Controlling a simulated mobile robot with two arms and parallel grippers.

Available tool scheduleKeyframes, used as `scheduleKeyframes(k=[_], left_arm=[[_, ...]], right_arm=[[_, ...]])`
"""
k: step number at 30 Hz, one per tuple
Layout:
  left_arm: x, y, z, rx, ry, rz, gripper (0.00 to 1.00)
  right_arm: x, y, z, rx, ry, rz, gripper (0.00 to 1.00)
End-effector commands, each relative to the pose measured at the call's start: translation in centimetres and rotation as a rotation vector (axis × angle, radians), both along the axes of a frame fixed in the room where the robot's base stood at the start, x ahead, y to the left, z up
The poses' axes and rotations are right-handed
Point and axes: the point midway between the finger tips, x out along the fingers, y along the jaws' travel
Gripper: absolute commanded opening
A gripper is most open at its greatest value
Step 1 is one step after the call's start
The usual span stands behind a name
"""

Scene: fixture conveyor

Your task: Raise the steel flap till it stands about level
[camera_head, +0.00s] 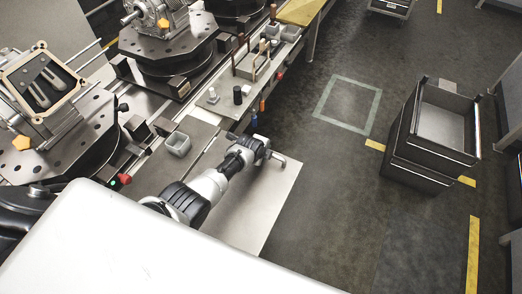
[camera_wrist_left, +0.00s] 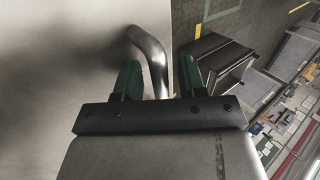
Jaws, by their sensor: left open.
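The steel flap (camera_head: 272,207) is a plain grey plate beside the bench, under my left arm; I cannot tell its exact tilt. Its smooth surface fills the left of the wrist view (camera_wrist_left: 60,70). A bent steel bar handle (camera_wrist_left: 150,50) stands out from it near its edge, and its end shows beyond my gripper (camera_head: 281,159). My left gripper (camera_head: 268,153) is at the handle. In the wrist view, its two green fingers (camera_wrist_left: 161,68) stand apart with the handle between them, the bar closer to the left finger. Contact is unclear. My right gripper is out of view.
A grey open cup (camera_head: 178,144) stands on the bench left of the flap. Round black fixtures (camera_head: 75,140) carry metal parts at the left. A dark bin stack (camera_head: 432,135) stands on the floor at the right, with clear floor between.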

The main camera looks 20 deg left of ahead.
Motion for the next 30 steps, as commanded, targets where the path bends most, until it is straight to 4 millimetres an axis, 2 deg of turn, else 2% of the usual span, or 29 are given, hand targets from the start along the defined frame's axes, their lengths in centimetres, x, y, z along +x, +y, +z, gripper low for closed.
scheduleKeyframes(k=[5,14,21,30], left_arm=[[-0.7,0.2,1.1,0.001,-0.001,0.0,0.41],[-3.1,0.3,4.8,0.002,-0.001,-0.002,0.41],[-4.9,0.5,7.4,0.001,-0.002,0.0,0.41],[-5.9,0.5,8.9,0.0,-0.001,0.0,0.41]], right_arm=[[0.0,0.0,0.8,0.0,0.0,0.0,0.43],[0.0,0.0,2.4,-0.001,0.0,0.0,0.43],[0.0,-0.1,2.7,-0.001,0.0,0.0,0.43],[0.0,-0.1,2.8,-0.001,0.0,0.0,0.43]])
